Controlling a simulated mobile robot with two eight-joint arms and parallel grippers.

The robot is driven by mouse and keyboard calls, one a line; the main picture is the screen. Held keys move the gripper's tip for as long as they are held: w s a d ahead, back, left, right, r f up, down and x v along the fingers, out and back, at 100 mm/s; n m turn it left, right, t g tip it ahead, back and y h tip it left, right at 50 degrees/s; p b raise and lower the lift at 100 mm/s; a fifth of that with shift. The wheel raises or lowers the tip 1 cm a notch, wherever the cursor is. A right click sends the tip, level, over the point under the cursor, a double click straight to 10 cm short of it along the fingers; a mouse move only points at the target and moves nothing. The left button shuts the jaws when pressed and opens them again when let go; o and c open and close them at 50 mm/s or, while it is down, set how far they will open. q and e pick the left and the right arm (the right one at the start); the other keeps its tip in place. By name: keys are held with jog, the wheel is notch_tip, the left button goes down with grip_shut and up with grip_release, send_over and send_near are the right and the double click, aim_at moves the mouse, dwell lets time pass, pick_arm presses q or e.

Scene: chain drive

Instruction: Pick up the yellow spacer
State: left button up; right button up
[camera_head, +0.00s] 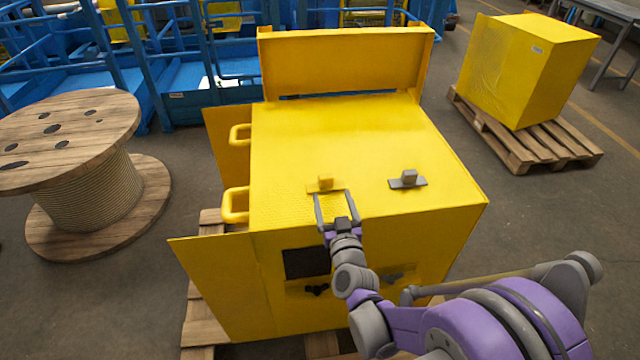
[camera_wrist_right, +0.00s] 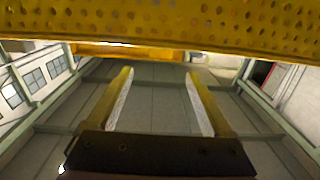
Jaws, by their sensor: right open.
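The yellow spacer (camera_head: 325,182) is a small upright block on a flat yellow base. It stands on the yellow cabinet's top (camera_head: 350,140), near its front edge. My right gripper (camera_head: 333,194) is open, its two fingers pointing toward the spacer from the front, with the tips close to its base. I cannot tell whether they touch it. In the right wrist view, the open fingers of my right gripper (camera_wrist_right: 158,75) have nothing visible between them. The spacer cannot be made out there. My left gripper is not in view.
A similar grey block (camera_head: 408,179) stands to the right on the cabinet top. A raised yellow lid (camera_head: 345,62) bounds its back. A wooden cable reel (camera_head: 85,180) is at left; a yellow box (camera_head: 525,70) on a pallet is at right. A perforated yellow surface (camera_wrist_right: 170,25) crosses the wrist view's top.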

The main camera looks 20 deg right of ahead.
aim_at(327, 180)
jog(key=x, duration=0.5)
jog(key=p+x, duration=0.1)
jog(key=x, duration=0.2)
jog(key=shift+f, duration=0.25)
jog(key=shift+s, duration=0.1)
jog(key=shift+c, duration=0.2)
grip_shut()
